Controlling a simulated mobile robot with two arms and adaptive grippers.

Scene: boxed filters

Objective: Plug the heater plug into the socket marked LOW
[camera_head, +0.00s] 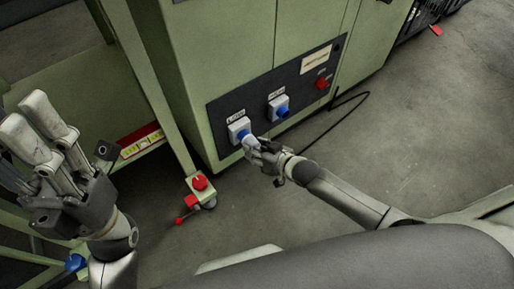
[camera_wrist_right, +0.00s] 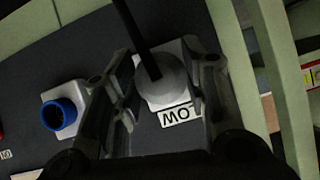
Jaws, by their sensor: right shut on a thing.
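My right gripper (camera_head: 252,146) is at this socket. It is shut on the grey heater plug (camera_wrist_right: 160,82), whose black cable (camera_wrist_right: 139,38) runs upward in that view. The plug covers the middle of the LOW socket, touching or very close to it; how deep it sits is hidden. My left gripper (camera_head: 26,115) is raised at the far left, away from the sockets; its finger gap is unclear.
A second white socket (camera_head: 278,107) with a blue round opening, marked HIGH, is right of LOW. A red knob (camera_head: 321,84) is further right. A green frame post with a red button (camera_head: 200,182) stands left of the cabinet. The floor at right is mostly clear.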

